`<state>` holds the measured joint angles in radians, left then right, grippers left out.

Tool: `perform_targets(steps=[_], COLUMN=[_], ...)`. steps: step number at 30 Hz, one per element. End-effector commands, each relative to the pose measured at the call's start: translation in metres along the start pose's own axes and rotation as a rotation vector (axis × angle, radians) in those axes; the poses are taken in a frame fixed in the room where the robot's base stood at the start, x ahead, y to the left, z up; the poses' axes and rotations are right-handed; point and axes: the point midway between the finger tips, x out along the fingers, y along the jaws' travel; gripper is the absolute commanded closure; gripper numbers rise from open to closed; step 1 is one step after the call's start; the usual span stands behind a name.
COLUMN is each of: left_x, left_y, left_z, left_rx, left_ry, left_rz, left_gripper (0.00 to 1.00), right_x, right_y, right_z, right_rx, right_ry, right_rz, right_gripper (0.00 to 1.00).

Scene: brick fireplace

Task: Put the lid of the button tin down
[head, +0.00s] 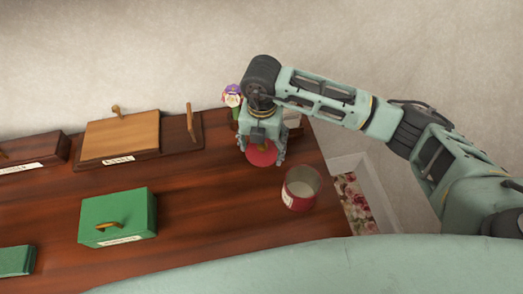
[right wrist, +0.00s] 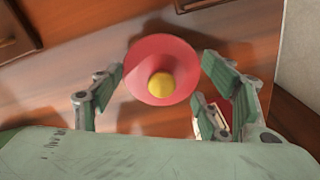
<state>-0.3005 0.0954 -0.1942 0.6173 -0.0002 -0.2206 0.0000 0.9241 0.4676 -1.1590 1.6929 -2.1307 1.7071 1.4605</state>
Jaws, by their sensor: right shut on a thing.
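The red round lid (head: 262,154) is between the fingers of my right gripper (head: 263,158), over the right part of the wooden table top. In the right wrist view the lid (right wrist: 144,58) shows a yellow knob in its middle, between the fingers of my right gripper (right wrist: 163,78). A shadow lies on the wood around the lid; the gap below it is hard to judge. The button tin (head: 299,190) stands open and upright to the lower right of the gripper, red with a pale label. My left gripper is not in view.
A green box (head: 118,217) with a handle stands at left. A wooden box with a tan lid (head: 120,135) is behind it. A flower (head: 232,96) stands close behind the gripper. Bare wood (head: 205,200) lies between green box and tin. The table's right edge is near the tin.

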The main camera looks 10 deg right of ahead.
Motion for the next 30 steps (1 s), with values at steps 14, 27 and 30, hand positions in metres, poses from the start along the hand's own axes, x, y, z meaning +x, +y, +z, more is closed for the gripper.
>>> perform_targets(steps=[14,27,30], left_x=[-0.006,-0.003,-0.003], left_y=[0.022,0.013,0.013], left_z=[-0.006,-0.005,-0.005], left_rx=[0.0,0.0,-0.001], left_ry=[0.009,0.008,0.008], left_rz=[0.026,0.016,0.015], left_gripper=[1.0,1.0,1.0], right_x=[0.034,0.037,0.037], right_y=[0.0,0.0,0.0], right_z=[0.0,0.0,0.0], right_rx=[0.0,0.0,0.0], right_ry=[0.0,0.0,0.0], right_rz=[0.001,0.0,0.0], right_gripper=[0.51,0.12,0.12])
